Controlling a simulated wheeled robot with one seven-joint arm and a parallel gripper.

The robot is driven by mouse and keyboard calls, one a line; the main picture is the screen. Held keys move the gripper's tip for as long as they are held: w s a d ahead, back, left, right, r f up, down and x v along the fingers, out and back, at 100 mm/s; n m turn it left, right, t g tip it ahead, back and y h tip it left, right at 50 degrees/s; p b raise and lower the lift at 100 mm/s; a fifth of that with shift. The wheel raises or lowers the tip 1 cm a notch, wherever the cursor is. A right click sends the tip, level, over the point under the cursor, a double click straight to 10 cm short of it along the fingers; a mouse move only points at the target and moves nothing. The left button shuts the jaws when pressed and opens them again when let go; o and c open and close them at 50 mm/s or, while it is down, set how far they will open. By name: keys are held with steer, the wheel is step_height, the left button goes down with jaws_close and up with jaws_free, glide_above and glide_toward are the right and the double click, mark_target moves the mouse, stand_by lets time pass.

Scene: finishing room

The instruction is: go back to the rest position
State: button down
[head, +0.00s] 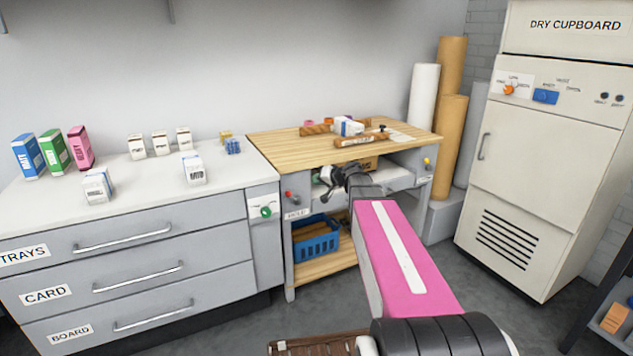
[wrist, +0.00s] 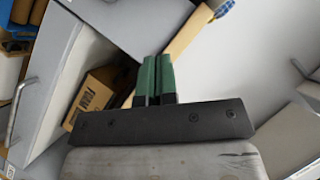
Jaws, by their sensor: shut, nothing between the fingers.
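My gripper (wrist: 156,80) shows in the wrist view with its two green fingers pressed together and nothing between them. In the head view my pink arm reaches forward to the front of the wooden-topped bench (head: 262,147), and its dark wrist end is just below the bench top, in front of the shelf opening. The fingertips are hard to make out in the head view. A cardboard box (wrist: 95,95) is behind and left of the fingers in the wrist view, and it also shows under the bench top in the head view (head: 368,163).
A blue basket (head: 316,243) stands on the bench's lower shelf. The white-topped drawer unit (head: 130,205) with small boxes stands left. The dry cupboard (head: 545,150) and upright rolls (head: 451,120) stand right. Floor (head: 440,268) is open between the bench and the cupboard.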

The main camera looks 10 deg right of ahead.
steer(key=s+d+f+g+h, duration=0.1)
steer(key=s+f+g+h, duration=0.3)
steer(key=s+f, duration=0.6)
steer(key=s+d+f+n+g+h, duration=0.1)
steer(key=s+f+g+h, duration=0.4)
steer(key=s+f, duration=0.6)
steer(key=s, duration=0.6)
steer(key=shift+f+g, duration=0.2)
steer(key=shift+g, duration=0.1)
